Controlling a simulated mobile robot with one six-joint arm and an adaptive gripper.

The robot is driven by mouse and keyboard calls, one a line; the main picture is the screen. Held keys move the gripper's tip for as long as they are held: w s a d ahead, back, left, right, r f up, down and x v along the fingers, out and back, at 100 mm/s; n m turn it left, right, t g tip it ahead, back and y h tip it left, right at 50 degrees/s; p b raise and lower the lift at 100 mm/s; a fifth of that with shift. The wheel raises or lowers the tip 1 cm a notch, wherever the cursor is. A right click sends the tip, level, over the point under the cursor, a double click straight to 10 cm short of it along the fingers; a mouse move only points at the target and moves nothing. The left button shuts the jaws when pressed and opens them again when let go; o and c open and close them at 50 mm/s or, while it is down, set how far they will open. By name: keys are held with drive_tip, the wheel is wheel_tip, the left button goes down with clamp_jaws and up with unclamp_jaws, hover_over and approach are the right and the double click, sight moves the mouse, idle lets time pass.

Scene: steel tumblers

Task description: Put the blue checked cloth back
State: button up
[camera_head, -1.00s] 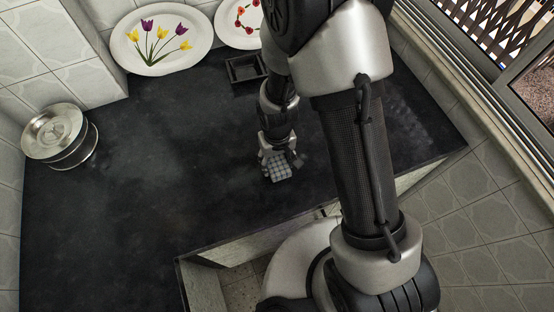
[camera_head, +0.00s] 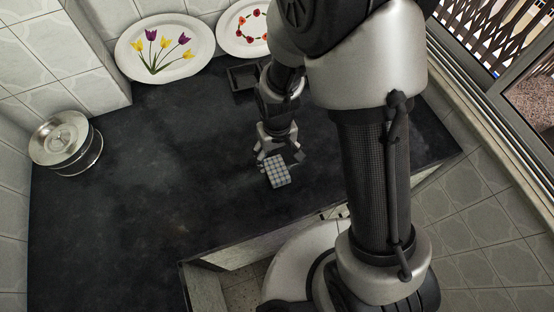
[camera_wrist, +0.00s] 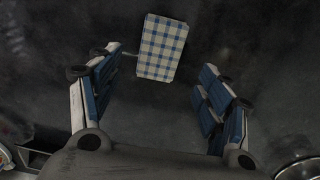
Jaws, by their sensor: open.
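The blue checked cloth (camera_head: 278,174) is a small folded rectangle lying on the dark countertop near its front edge. In the wrist view the cloth (camera_wrist: 162,48) shows whole, blue and white, beyond and between the fingertips. My gripper (camera_head: 280,157) is just behind the cloth in the head view. In the wrist view my gripper (camera_wrist: 165,68) has its fingers spread wide with nothing between them. The exact gap between fingertips and cloth is hard to judge.
A small black tray (camera_head: 234,80) sits at the back, partly behind my arm. Tulip plate (camera_head: 165,65) and red-flowered plate (camera_head: 228,40) lean at the wall. A steel pot (camera_head: 88,165) stands far left. The left and middle countertop (camera_head: 150,190) is clear.

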drive_tip(key=s+d+r+m+t, duration=0.1)
drive_tip(key=d+r, duration=0.2)
drive_tip(key=r, duration=0.7)
drive_tip(key=s+d+r+t, duration=0.1)
drive_tip(key=s+d+r, duration=0.15)
drive_tip(key=r, duration=0.75)
drive_tip(key=s+d+r+m+t, duration=0.2)
drive_tip(key=s+d+r, duration=0.3)
drive_tip(key=s+r, duration=0.4)
drive_tip(key=shift+s+d+r+t+p, duration=0.2)
drive_tip(key=shift+s+r+t+p, duration=0.1)
drive_tip(key=shift+s+p, duration=0.2)
drive_tip(key=shift+c, duration=0.5)
